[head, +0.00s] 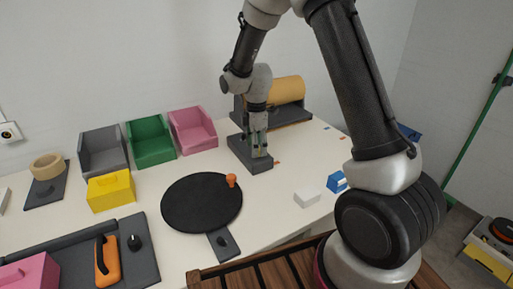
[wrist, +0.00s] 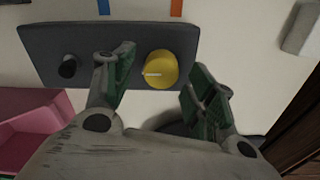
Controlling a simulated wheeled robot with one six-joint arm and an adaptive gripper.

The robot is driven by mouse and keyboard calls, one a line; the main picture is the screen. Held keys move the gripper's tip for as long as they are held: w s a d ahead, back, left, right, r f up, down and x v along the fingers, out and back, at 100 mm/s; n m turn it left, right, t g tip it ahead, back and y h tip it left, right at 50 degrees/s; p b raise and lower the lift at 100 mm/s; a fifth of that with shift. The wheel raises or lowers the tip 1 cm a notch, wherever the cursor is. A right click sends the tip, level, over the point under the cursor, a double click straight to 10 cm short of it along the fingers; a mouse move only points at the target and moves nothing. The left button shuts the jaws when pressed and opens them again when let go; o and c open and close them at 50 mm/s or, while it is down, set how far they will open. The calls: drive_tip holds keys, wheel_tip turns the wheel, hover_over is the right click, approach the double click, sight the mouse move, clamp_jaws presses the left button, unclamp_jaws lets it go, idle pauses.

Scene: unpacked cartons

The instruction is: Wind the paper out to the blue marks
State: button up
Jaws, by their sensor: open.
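The tan paper roll (head: 288,90) lies in a dark grey holder at the back of the table. A dark grey control box (head: 243,154) stands in front of it. In the wrist view the box (wrist: 215,38) carries a round yellow knob (wrist: 161,69) and a small black knob (wrist: 68,66). A blue mark (wrist: 103,6) and an orange mark (wrist: 177,6) lie beyond it. A small blue mark (head: 326,128) shows on the table right of the roll. My gripper (head: 258,148) is open above the box, fingers (wrist: 160,85) apart on either side of the yellow knob; contact cannot be told.
Grey, green (head: 150,138) and pink (head: 194,130) bins stand along the wall. A black turntable (head: 202,203) with an orange knob lies in front. A white block (head: 306,198) and a blue box (head: 337,182) sit at the right. Bare table lies between turntable and white block.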

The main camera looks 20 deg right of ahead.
drive_tip(key=shift+f, duration=0.45)
drive_tip(key=c, duration=1)
drive_tip(key=shift+c, duration=0.2)
